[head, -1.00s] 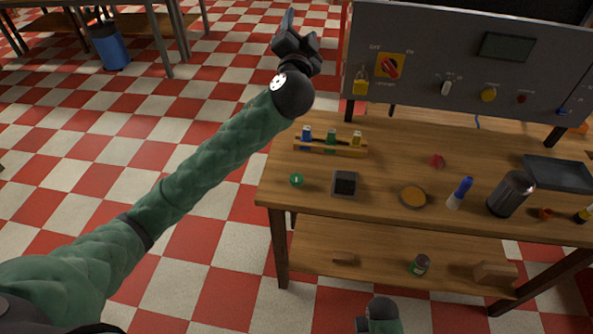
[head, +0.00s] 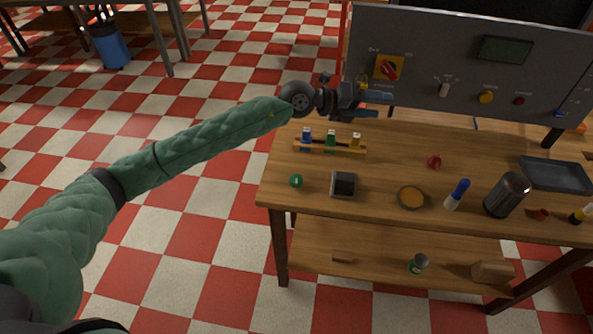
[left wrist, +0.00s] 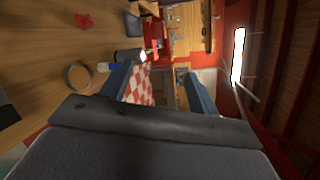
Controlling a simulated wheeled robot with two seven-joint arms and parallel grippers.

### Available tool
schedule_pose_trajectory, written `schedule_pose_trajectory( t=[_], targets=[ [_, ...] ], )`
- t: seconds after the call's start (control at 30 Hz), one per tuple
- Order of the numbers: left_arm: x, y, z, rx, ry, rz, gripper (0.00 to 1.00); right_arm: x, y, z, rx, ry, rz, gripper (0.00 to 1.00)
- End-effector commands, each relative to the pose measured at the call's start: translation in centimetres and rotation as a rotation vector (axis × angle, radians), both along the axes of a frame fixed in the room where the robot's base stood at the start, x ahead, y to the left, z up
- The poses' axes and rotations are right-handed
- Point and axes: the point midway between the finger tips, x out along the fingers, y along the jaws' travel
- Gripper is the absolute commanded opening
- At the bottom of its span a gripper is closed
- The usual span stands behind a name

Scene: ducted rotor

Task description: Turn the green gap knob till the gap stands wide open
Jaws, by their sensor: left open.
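A small round green knob-like piece (head: 297,181) sits at the left front of the workbench top, beside a dark square box (head: 344,185). In the head view no other green knob shows, and I cannot make out any gap. My left gripper (head: 382,104) is open and empty, above the back of the bench in front of the grey panel (head: 430,60). It is behind and to the right of the green piece, well apart from it. In the left wrist view its two blue fingers (left wrist: 158,88) stand apart with nothing between them. My right gripper is out of view.
A rack with blue, green and yellow-topped items (head: 330,150) stands near the back left. A round orange-filled dish (head: 411,198), a red piece (head: 434,162), a blue-capped bottle (head: 457,194), a dark canister (head: 507,194) and a tray (head: 555,174) occupy the right.

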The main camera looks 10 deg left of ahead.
Motion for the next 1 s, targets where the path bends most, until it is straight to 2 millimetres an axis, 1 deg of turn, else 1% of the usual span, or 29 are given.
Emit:
schedule_pose_trajectory(
  t=[0.03,0.13,0.2,0.27,0.3,0.37,0.4,0.47,0.5,0.6,0.7,0.8,0.9,1.0],
  targets=[
    [0.0,0.3,-2.2,0.084,0.027,-0.011,0.61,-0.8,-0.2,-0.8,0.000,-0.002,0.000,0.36],
    [-0.3,1.3,-6.4,0.255,0.088,-0.024,0.61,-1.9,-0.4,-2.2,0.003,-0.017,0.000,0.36],
    [-0.3,2.4,-9.1,0.375,0.137,-0.018,0.61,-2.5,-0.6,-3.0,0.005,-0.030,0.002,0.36],
    [-0.3,3.7,-11.2,0.476,0.178,-0.005,0.61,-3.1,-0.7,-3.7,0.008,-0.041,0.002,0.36],
    [-0.2,4.6,-12.4,0.542,0.207,0.008,0.61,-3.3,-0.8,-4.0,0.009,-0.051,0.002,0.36],
    [-0.1,6.1,-14.0,0.638,0.252,0.034,0.61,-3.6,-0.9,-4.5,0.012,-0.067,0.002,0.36],
    [-0.1,7.2,-14.9,0.701,0.283,0.056,0.61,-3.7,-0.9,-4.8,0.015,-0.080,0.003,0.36],
    [-0.1,8.9,-16.2,0.795,0.330,0.093,0.61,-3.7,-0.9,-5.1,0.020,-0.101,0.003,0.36],
    [-0.2,10.1,-16.9,0.855,0.364,0.120,0.61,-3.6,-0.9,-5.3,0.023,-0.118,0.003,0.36],
    [-0.6,13.0,-18.2,0.999,0.450,0.199,0.61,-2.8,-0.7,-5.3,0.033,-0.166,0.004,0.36],
    [-1.3,15.6,-18.9,1.117,0.537,0.280,0.61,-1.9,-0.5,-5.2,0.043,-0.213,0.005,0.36],
    [-2.2,17.4,-19.1,1.196,0.620,0.342,0.61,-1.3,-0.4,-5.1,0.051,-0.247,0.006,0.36],
    [-2.9,18.6,-19.2,1.243,0.689,0.396,0.61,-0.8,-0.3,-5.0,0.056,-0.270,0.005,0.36],
    [-3.0,18.7,-19.2,1.237,0.724,0.436,0.61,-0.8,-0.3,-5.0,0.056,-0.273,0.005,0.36]
  ],
)
